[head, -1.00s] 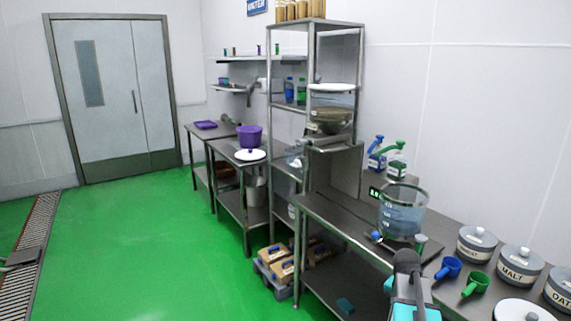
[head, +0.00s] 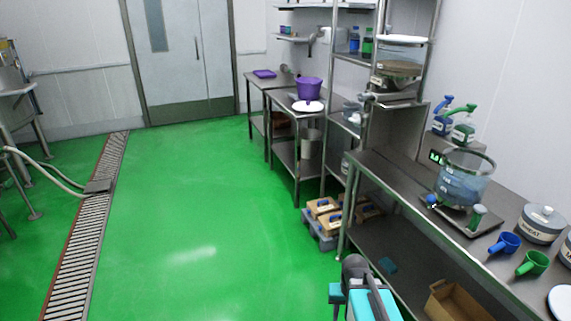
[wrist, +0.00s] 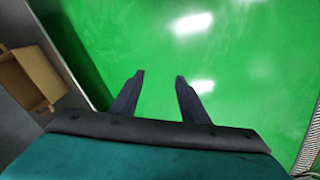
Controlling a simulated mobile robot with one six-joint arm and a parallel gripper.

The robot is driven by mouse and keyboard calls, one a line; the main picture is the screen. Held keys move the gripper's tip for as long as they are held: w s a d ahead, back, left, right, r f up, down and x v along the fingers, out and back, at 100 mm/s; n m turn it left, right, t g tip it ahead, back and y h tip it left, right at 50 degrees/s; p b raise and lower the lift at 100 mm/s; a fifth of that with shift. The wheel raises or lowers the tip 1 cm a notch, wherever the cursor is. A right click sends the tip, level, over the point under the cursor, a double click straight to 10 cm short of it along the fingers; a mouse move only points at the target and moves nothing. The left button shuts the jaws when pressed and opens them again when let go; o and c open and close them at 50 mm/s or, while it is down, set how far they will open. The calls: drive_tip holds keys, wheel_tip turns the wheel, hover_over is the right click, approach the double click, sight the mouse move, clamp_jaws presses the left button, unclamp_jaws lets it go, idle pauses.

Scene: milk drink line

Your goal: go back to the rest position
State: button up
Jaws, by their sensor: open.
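My gripper (wrist: 158,78) shows in the wrist view with its two dark fingers apart and nothing between them. Below and beyond the fingers is bare green floor (wrist: 230,60). In the head view part of my arm, dark grey and turquoise, shows at the bottom, in front of the long steel bench (head: 400,215). The fingertips cannot be made out there.
A clear container (head: 466,180) stands on a scale on the bench, with blue (head: 505,243) and green (head: 533,263) scoops nearby. A cardboard box (wrist: 32,78) is on the lower shelf. A crate with cartons (head: 318,232) stands on the floor. Open floor lies left, crossed by a drain grate (head: 80,240).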

drive_tip(key=s+a+f+g, duration=0.1)
drive_tip(key=s+f+g, duration=0.2)
drive_tip(key=s+f, duration=0.6)
drive_tip(key=s+a+f+n+g, duration=0.1)
drive_tip(key=s+f+g, duration=0.2)
drive_tip(key=s+f, duration=0.7)
drive_tip(key=s, duration=0.8)
drive_tip(key=shift+a, duration=0.35)
